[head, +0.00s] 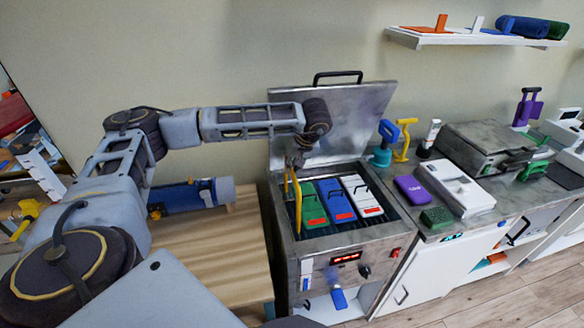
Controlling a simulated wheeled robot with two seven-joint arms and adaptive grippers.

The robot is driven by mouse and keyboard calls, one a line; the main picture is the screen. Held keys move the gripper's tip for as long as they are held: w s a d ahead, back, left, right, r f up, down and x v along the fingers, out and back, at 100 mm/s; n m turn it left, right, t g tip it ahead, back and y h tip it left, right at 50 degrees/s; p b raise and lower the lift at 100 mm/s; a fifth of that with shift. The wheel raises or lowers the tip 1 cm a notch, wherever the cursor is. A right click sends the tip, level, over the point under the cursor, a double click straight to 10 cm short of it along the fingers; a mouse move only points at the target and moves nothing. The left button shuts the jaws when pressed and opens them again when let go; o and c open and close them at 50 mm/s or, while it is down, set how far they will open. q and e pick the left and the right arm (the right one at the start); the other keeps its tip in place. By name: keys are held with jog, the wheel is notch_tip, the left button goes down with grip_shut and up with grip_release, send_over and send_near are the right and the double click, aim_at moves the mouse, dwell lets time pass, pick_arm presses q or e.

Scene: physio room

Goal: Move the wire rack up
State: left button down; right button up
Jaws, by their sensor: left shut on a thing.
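The wire rack shows mainly by its tall yellow handle (297,205), which stands at the left side of an open metal tank (345,247). Most of the rack is hidden inside the tank. My left gripper (298,160) is at the top of the yellow handle and is shut on it, with the fingers small and partly hidden by the wrist. My right gripper is not in view.
The tank's lid (352,115) stands open behind my wrist. A counter (478,215) on the right holds a purple box (412,189), a white device (455,187) and several other items.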

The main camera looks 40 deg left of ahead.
pick_arm(q)
jog(key=shift+w+r, duration=0.2)
jog(key=shift+r, duration=0.1)
jog(key=c, duration=1.7)
grip_release()
jog(key=shift+r, duration=0.1)
jog(key=shift+s, duration=0.15)
jog(key=shift+v, duration=5.95)
jog(key=shift+d, duration=0.1)
